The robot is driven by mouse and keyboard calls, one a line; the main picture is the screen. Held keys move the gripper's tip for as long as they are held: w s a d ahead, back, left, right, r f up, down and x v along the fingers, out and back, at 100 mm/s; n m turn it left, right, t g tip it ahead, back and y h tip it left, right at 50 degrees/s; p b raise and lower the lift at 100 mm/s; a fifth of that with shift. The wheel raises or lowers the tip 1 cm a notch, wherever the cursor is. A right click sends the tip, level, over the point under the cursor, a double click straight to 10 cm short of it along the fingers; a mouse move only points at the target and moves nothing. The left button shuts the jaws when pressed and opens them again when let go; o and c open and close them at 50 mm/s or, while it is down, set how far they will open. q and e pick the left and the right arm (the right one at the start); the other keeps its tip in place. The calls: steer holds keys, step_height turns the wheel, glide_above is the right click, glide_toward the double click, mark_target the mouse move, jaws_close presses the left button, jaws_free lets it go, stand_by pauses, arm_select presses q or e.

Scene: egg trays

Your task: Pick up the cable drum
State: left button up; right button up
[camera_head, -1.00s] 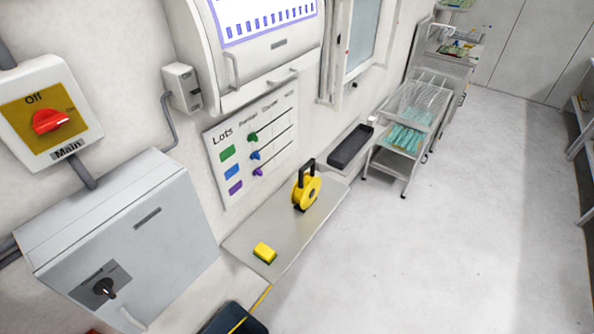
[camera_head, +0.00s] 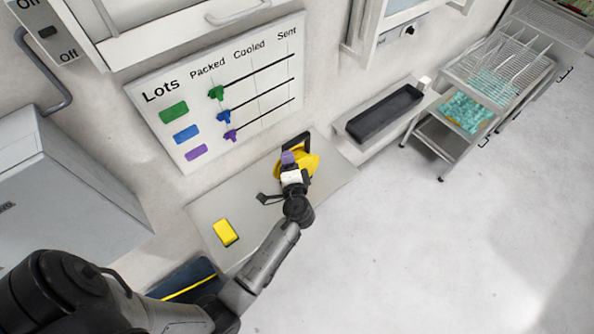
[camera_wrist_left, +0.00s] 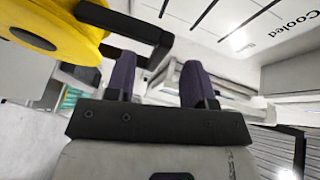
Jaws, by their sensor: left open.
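The yellow cable drum (camera_head: 311,164) with a black handle stands on the grey shelf (camera_head: 205,206) in the head view, partly hidden behind my left gripper (camera_head: 288,160). In the left wrist view the drum (camera_wrist_left: 75,20) fills the upper left, and its black handle (camera_wrist_left: 125,25) reaches across near the fingertips. My left gripper (camera_wrist_left: 158,66) is open, its two purple fingers apart with the handle's end close to the gap. I cannot tell whether the handle lies between the fingers or they touch it. My right gripper is not in view.
A yellow block (camera_head: 225,233) lies at the shelf's near end. A wall board (camera_head: 180,100) with coloured sliders hangs just behind. A black tray (camera_head: 385,113) and a wire trolley (camera_head: 500,60) stand to the right. The floor on the right is clear.

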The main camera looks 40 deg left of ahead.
mark_target(299, 142)
arm_select(q)
steer(key=w+m, duration=0.1)
steer(key=w, duration=0.1)
steer(key=w+d+m+t, duration=0.1)
steer(key=w, duration=0.1)
steer(key=shift+d, duration=0.1)
steer(key=shift+w+a+m+t, duration=0.3)
steer(key=shift+w+a, duration=0.1)
steer(key=shift+w, duration=0.05)
steer(key=p+x, duration=0.1)
steer(key=x, duration=0.3)
steer(key=shift+w+a+r, duration=0.15)
steer(key=shift+w+a, duration=0.5)
steer(key=shift+a, duration=0.1)
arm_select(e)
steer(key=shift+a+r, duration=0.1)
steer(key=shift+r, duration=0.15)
arm_select(q)
jaws_close()
